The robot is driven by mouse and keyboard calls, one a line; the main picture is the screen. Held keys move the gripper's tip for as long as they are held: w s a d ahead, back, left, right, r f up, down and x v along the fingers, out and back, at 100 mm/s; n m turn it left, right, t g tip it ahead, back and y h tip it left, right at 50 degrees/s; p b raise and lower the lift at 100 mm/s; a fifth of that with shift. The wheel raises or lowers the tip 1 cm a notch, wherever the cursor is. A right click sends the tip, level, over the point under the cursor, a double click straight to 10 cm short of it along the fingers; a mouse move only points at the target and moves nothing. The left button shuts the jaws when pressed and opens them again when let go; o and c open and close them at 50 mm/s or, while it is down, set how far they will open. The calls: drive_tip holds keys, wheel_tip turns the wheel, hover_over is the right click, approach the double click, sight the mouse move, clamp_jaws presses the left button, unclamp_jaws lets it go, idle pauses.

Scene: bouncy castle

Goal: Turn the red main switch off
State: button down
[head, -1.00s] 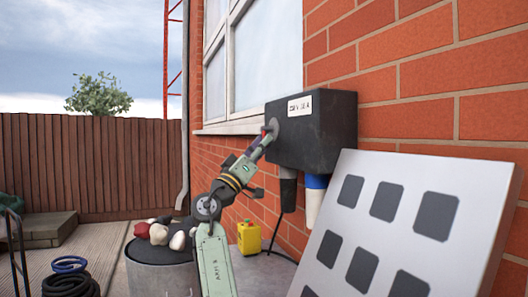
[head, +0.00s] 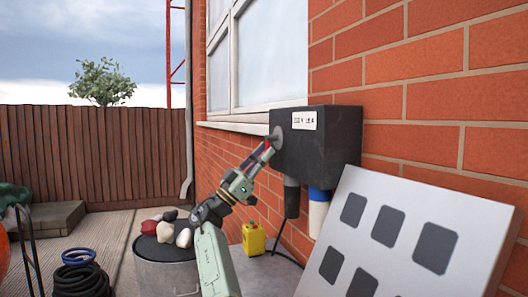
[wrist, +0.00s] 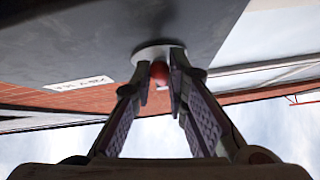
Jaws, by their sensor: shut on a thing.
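The dark switch box (head: 335,145) is fixed to the brick wall, with a white label on its front. A round grey plate (head: 276,134) sits on its left face. In the wrist view the plate (wrist: 158,50) shows with the red knob (wrist: 159,71) of the main switch in front of it. My gripper (head: 268,149) reaches up to the plate from below left. Its two fingers (wrist: 160,82) stand on either side of the red knob and are shut on the switch. The fingers hide most of the handle in the head view.
A dark and a blue-white connector (head: 318,205) hang under the box. A white panel with dark squares (head: 415,225) leans at the right. A window sill runs left of the box.

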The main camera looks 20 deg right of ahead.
idle(0.3)
drive_tip(key=c, duration=1.6)
unclamp_jaws()
drive_tip(key=v, duration=1.2)
